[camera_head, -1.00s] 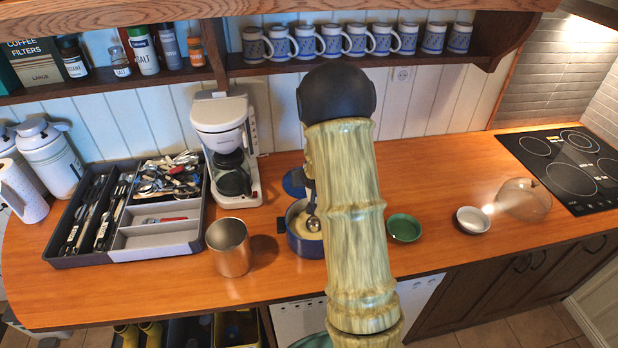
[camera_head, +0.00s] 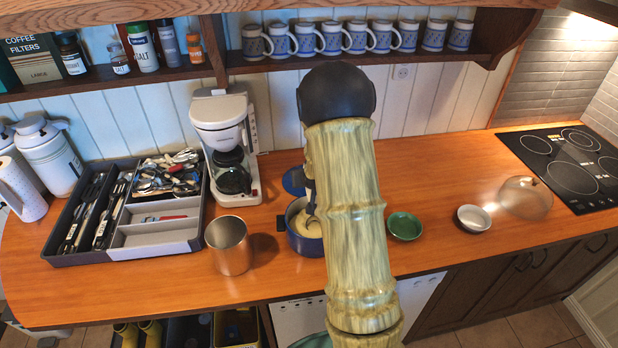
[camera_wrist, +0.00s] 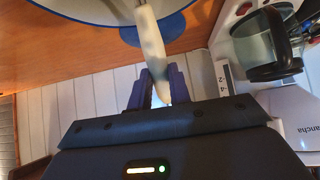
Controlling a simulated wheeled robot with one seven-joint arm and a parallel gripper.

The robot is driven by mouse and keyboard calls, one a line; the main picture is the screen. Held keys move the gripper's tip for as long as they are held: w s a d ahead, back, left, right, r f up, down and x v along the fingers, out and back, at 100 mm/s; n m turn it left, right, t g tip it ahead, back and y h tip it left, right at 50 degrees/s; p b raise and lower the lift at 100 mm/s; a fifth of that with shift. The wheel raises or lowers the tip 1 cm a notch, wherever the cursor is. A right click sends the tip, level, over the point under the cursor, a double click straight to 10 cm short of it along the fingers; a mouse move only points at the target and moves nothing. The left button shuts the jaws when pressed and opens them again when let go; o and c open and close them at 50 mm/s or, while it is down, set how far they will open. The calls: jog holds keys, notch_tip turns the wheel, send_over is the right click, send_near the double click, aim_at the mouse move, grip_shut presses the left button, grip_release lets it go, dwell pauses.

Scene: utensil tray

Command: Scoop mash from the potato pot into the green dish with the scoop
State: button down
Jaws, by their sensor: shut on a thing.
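The blue potato pot (camera_head: 304,246) stands on the counter, partly hidden behind my arm, with pale mash (camera_head: 304,225) inside. The scoop's metal end (camera_head: 312,216) shows in the pot at the mash, partly hidden by my arm. In the wrist view, my gripper (camera_wrist: 156,80) is shut on the scoop's pale handle (camera_wrist: 151,45), which reaches towards the pot's rim. The mash's contact with the scoop is not clear. The green dish (camera_head: 404,226) sits just right of my arm and looks empty.
A metal cup (camera_head: 229,247) stands left of the pot, with a coffee maker (camera_head: 222,135) behind. A cutlery tray (camera_head: 155,243) lies further left. A white bowl (camera_head: 474,218) and a clear dome (camera_head: 526,198) are right of the green dish. A blue oval piece (camera_head: 293,181) lies behind the pot.

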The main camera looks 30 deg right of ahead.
jog(key=shift+s+f+b, duration=0.1)
jog(key=shift+f+b, duration=0.4)
jog(key=shift+f, duration=0.05)
dwell(1.4)
jog(key=shift+r, duration=0.1)
notch_tip(320, 180, up, 10)
jog(key=p, duration=0.5)
jog(key=shift+f+p, duration=0.25)
jog(key=shift+p, duration=0.15)
jog(key=shift+f, duration=0.1)
dwell(0.7)
